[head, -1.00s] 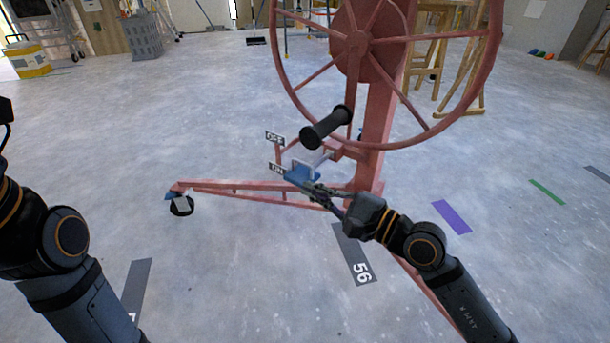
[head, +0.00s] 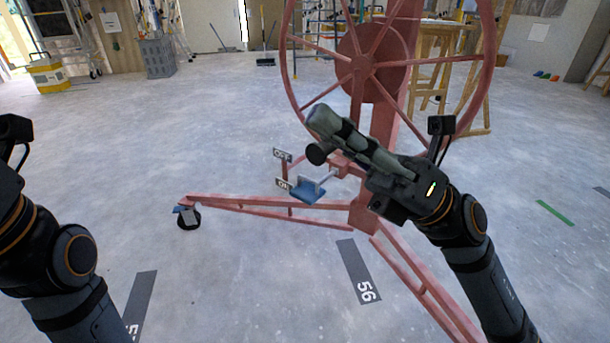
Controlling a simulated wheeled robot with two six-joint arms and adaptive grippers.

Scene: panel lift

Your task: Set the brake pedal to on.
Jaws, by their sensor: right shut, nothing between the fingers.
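The blue brake pedal (head: 309,191) sits low on the red panel lift (head: 385,130), in the middle of the head view. It is level with the ON label (head: 284,184) and below the OFF label (head: 282,155). My right gripper (head: 320,118) is shut and empty. It is raised above the pedal and apart from it, in front of the lift's big wheel.
The lift's red leg ends in a caster (head: 188,218) at left, and another leg runs toward the lower right. A wooden stand (head: 440,60) stands behind the lift. The floor left of the lift is clear.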

